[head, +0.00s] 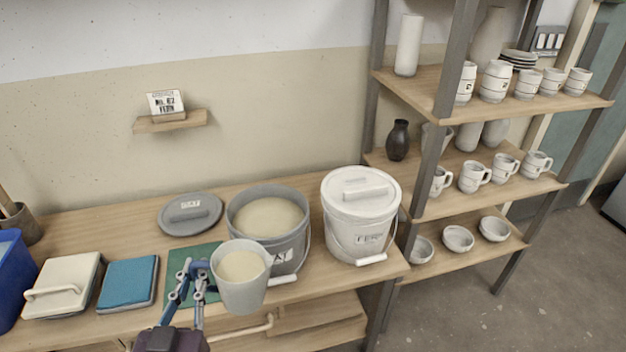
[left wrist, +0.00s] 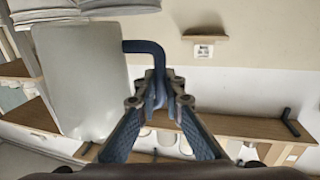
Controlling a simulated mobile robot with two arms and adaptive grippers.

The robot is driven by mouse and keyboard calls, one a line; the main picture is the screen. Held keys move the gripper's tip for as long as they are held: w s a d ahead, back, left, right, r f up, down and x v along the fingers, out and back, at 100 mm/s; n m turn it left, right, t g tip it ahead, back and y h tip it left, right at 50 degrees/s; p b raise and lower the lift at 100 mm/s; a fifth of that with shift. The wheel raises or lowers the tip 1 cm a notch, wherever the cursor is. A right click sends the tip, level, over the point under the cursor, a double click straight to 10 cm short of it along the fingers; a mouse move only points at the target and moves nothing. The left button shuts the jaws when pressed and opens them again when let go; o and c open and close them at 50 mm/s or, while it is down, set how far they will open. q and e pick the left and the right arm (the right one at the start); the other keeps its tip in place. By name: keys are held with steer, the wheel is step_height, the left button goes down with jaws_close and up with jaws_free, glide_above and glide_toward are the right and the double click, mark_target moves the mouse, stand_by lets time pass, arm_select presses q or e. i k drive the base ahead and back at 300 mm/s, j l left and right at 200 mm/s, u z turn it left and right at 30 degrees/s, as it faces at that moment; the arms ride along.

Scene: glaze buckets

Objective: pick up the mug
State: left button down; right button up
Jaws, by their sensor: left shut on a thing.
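The mug (head: 241,290) is pale grey with a blue handle, and cream colour shows inside its rim. It is upright in front of the grey bucket in the head view and seems raised above the table. In the left wrist view the mug (left wrist: 80,80) fills the left side. My left gripper (head: 192,275) is left of the mug, its fingers shut on the blue handle (left wrist: 143,46). The fingertips also show in the left wrist view (left wrist: 159,92). My right gripper is not in view.
A grey bucket (head: 290,256) with cream glaze stands behind the mug, its lid (head: 190,214) lying to the left. A white lidded bucket (head: 358,225) stands right. A green mat (head: 206,257), blue pad (head: 128,281) and blue bin (head: 12,285) are left. Shelves (head: 436,205) hold mugs and bowls.

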mark_target(502, 167)
steer(key=i+l+u, duration=0.2)
steer(key=l+u, duration=0.15)
steer(key=l, duration=1.15)
steer(key=l+u, duration=0.35)
steer(key=l, duration=1.15)
